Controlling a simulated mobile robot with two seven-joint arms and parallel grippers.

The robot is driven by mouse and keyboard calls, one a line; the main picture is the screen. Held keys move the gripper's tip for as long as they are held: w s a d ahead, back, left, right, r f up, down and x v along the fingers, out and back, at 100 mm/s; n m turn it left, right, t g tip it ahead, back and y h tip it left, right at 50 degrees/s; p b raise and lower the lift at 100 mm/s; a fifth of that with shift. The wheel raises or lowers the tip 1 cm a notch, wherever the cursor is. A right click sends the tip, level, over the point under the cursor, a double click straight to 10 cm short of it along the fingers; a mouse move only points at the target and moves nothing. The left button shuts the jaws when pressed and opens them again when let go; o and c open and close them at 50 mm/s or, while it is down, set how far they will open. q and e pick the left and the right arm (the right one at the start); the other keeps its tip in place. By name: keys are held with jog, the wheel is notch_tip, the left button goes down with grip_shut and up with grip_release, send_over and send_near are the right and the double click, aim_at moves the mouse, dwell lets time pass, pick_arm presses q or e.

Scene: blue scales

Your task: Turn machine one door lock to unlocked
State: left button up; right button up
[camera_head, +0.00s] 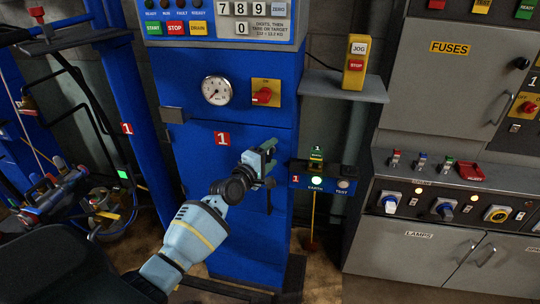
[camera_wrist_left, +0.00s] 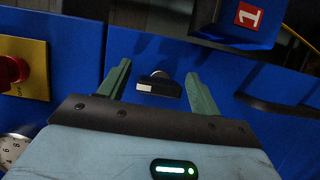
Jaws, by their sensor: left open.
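Machine one is the blue cabinet (camera_head: 232,185) with a red "1" label (camera_head: 222,139). In the left wrist view, a small dark lock handle (camera_wrist_left: 159,86) with a white patch at one end sits on the blue door, on a round metal stem. My left gripper (camera_head: 265,157) is in front of the cabinet's right side. It is open, and in the wrist view its two green fingers stand on either side of the lock handle, with visible gaps. I cannot tell how far the fingertips are from the door. In the head view the gripper hides the lock. My right gripper is not in view.
A red rotary switch (camera_head: 263,96) on a yellow plate and a dial gauge (camera_head: 217,90) sit above on the cabinet. An earth/test box (camera_head: 316,183) with a green light is close to the right. A long dark handle (camera_wrist_left: 277,107) lies beside the lock.

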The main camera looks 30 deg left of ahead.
pick_arm(q)
jog(key=shift+s, duration=0.55)
jog(key=s, duration=0.3)
jog(key=s+a+p, duration=0.1)
jog(key=s, duration=0.1)
jog(key=shift+s, duration=0.85)
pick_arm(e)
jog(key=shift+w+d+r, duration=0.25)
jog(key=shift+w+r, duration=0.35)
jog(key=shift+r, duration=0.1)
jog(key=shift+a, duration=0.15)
